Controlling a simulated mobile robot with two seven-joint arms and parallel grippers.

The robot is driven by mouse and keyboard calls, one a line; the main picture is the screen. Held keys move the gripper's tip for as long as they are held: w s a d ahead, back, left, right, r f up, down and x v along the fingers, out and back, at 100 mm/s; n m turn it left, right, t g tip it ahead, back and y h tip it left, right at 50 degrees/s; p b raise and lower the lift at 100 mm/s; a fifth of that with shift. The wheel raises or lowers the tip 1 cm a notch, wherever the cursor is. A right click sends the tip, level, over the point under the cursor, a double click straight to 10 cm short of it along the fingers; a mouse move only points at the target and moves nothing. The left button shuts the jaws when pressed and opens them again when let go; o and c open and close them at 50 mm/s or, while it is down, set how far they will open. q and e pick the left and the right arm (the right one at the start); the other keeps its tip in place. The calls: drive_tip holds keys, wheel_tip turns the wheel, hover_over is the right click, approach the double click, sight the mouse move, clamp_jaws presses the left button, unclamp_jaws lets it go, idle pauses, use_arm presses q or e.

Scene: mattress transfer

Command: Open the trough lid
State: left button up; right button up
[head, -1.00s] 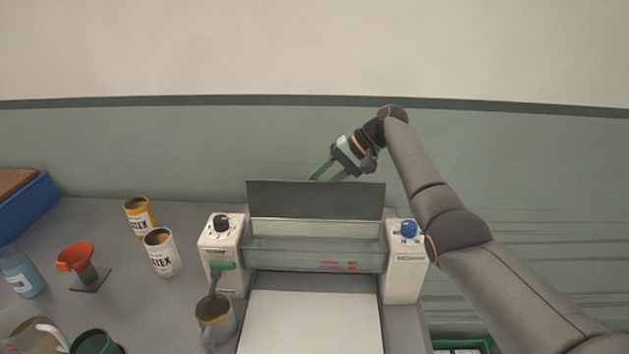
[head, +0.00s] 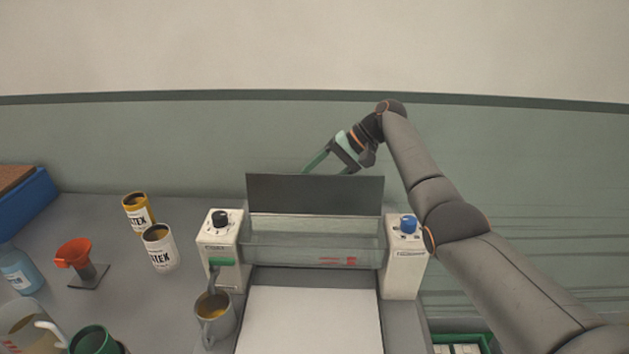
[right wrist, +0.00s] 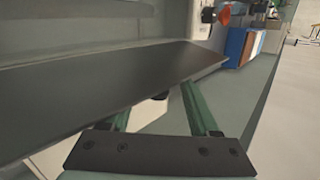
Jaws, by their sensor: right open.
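The trough lid (head: 315,195) is a dark grey panel. It stands raised along the back of the clear trough (head: 300,244), which spans two white end housings. The trough is uncovered from the front, with red markings on its glass. My right gripper (head: 325,166) is behind the lid near its top edge, with its green fingers apart and nothing held between them. In the right wrist view the lid (right wrist: 90,95) crosses in front of the finger on the left, hiding its tip. Contact with the lid cannot be told. My left gripper is not in view.
A black knob (head: 220,219) and a blue knob (head: 408,223) top the housings. A white sheet (head: 310,318) lies in front. A grey mug (head: 214,318), two latex cans (head: 159,247), an orange funnel (head: 73,254) and a blue bottle (head: 18,272) stand at left.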

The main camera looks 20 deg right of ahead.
drive_tip(key=b+v, duration=0.1)
drive_tip(key=v, duration=1.1)
drive_tip(key=shift+d+r, duration=0.15)
drive_tip(key=shift+r, duration=0.05)
drive_tip(key=shift+s+f, duration=0.1)
drive_tip(key=shift+s, duration=0.05)
